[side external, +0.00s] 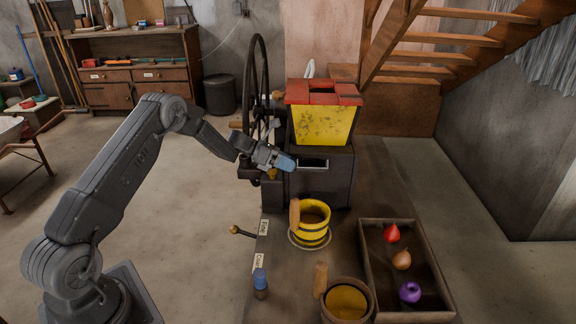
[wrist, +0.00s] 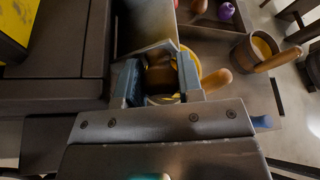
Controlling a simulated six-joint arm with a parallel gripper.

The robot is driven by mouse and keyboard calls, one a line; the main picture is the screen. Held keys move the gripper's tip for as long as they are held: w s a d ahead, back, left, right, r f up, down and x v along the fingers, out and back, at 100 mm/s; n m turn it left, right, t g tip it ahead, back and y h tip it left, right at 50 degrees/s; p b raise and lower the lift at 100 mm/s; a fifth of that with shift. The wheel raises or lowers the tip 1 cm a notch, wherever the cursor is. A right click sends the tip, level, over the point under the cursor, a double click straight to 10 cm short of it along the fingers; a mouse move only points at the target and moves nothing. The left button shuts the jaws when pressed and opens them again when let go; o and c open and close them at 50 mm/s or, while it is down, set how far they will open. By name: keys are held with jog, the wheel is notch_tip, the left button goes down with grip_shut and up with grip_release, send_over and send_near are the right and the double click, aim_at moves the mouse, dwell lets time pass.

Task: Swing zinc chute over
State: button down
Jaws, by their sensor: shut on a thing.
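The zinc chute (side external: 314,163) is a short grey metal trough at the front of the dark machine body, below the yellow hopper (side external: 322,125) with its red rim. My gripper (side external: 287,163) is at the left end of the chute, its blue fingers shut on it. In the wrist view the grey chute edge (wrist: 152,48) lies by my gripper (wrist: 158,82), between and just beyond the fingertips. A yellow-banded bucket (side external: 311,225) with a wooden handle stands below the chute; its yellow rim is partly hidden behind the fingers in the wrist view.
A second wooden bucket (side external: 346,301) with yellow contents stands nearer the front. A tray (side external: 368,265) holds a red, a tan and a purple bulb-shaped object. A large dark wheel (side external: 257,90) rises behind my gripper.

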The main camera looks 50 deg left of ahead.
jog(key=c, duration=0.8)
grip_release()
jog(key=shift+o, duration=0.2)
jog(key=s+a+r+m+t+y, duration=0.1)
jog(key=s+a+r+m+y, duration=0.2)
jog(key=s+a, duration=0.65)
jog(key=s+d+r+m+g+y, duration=0.1)
jog(key=s+d+r+m, duration=0.3)
jog(key=d, duration=0.4)
jog(key=s+d+r+m+g, duration=0.3)
jog(key=s+d+r+m, duration=0.2)
jog(key=d+r+m, duration=0.1)
jog(key=s+d+r+m+g+y, duration=0.1)
jog(key=s+d+r+m+g, duration=0.1)
jog(key=s+d+r+m, duration=0.3)
jog(key=shift+s+d+m+y, duration=0.25)
jog(key=shift+d+m, duration=0.55)
jog(key=shift+d, duration=1.55)
